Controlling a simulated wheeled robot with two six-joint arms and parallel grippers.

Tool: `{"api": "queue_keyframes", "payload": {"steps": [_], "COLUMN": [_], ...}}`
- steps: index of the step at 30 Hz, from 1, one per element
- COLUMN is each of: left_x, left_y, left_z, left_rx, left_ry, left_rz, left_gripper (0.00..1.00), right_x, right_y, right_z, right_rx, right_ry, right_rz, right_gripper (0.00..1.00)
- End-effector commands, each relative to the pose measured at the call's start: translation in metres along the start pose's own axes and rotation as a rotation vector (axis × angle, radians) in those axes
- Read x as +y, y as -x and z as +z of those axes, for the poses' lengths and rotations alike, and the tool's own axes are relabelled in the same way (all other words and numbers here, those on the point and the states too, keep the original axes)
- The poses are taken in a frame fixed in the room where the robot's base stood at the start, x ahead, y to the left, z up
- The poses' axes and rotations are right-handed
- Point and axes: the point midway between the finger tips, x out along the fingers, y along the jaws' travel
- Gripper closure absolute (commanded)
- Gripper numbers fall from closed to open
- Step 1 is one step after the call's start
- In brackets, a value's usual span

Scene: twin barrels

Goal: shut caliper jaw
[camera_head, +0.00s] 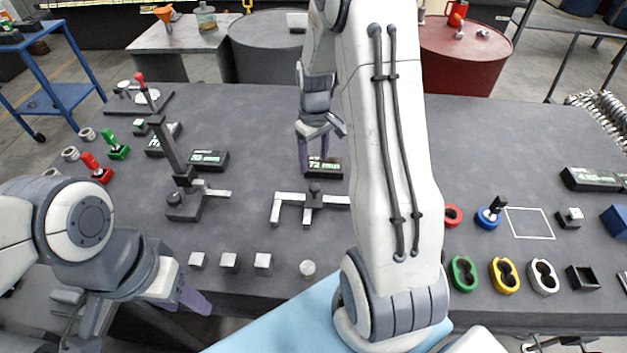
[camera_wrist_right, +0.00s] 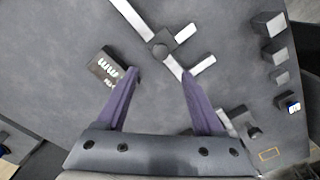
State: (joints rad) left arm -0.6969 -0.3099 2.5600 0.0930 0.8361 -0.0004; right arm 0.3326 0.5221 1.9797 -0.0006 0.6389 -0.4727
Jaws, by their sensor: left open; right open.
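The caliper lies flat on the dark table in the head view, a silver beam (camera_head: 335,201) with two silver prongs and a dark slider block with a round knob (camera_head: 314,190). The left jaw (camera_head: 276,213) and right jaw (camera_head: 307,216) stand apart. A black display (camera_head: 333,171) behind it reads about 72 mm. My right gripper (camera_head: 314,155) is open and empty over the table near the display, behind the caliper. In the right wrist view the open fingers (camera_wrist_right: 161,76) point at the caliper (camera_wrist_right: 165,42), with the display (camera_wrist_right: 106,66) at left. My left gripper (camera_head: 188,300) is open near the front edge.
A dark upright lever stand (camera_head: 183,203) and its display (camera_head: 208,160) stand left of the caliper. Several small metal blocks (camera_head: 229,261) line the front. Coloured rings and holders (camera_head: 504,275) lie at right. My right arm hides part of the table's middle.

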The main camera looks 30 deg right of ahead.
Motion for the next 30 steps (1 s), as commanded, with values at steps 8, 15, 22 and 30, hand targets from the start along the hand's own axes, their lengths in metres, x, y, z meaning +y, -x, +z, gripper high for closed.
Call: {"api": "queue_keyframes", "payload": {"steps": [8,15,22,30], "left_x": [0.000,0.001,0.001,0.001], "left_y": [0.004,0.008,0.009,0.008], "left_z": [0.000,0.000,0.000,-0.001], "left_rx": [0.000,0.000,0.000,0.000], "left_ry": [0.000,0.000,0.000,0.000], "left_rz": [0.000,0.000,0.000,0.000], "left_gripper": [0.50,0.50,0.50,0.50], "right_x": [-0.001,-0.001,-0.001,0.000], "right_y": [-0.048,-0.085,-0.099,-0.099], "right_z": [0.002,0.001,0.001,0.001], "right_rx": [-0.007,-0.003,0.000,0.000], "right_ry": [-0.001,-0.001,-0.001,-0.002], "right_rz": [-0.004,-0.002,-0.001,0.000], "right_gripper": [0.31,0.31,0.31,0.46]}}
